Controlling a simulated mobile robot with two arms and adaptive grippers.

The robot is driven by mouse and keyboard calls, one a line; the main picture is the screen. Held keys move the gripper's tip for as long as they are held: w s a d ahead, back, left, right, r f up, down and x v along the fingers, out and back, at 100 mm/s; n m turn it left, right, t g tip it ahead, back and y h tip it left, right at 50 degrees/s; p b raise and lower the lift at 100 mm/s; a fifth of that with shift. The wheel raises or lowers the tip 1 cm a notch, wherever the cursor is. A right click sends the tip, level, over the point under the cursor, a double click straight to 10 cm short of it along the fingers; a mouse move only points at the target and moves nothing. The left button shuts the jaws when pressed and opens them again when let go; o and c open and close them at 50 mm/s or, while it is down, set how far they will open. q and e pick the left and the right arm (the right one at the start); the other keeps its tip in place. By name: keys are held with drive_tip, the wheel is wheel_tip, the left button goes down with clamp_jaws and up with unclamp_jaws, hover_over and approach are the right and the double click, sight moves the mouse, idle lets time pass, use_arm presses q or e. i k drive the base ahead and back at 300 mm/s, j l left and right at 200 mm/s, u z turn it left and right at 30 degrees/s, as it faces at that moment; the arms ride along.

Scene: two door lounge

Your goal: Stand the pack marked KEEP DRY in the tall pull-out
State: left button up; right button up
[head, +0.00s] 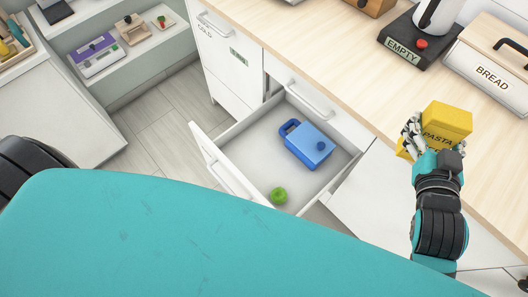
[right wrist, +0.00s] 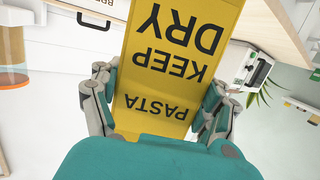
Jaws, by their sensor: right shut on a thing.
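The yellow pack (head: 447,121) is held at the right, over the counter's front edge in the head view. In the right wrist view the pack (right wrist: 165,65) shows the words KEEP DRY and PASTA upside down. My right gripper (head: 424,143) is shut on the pack, with a finger on each side of it in the right wrist view. An open pull-out (head: 228,135) extends from the cabinet. My left gripper is out of view.
A blue lidded container (head: 308,144) and a green round item (head: 279,195) lie inside the open pull-out, with bare floor around them. A bread box (head: 487,72) and a black base marked EMPTY (head: 405,48) stand on the counter. A closed cabinet is marked COLD (head: 207,30).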

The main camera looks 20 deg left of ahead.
sight(243, 157)
drive_tip(key=l+u, duration=0.1)
drive_tip(key=u, duration=1.95)
drive_tip(key=k+l+u, duration=0.55)
drive_tip(key=l, duration=0.15)
drive_tip(key=i, duration=0.1)
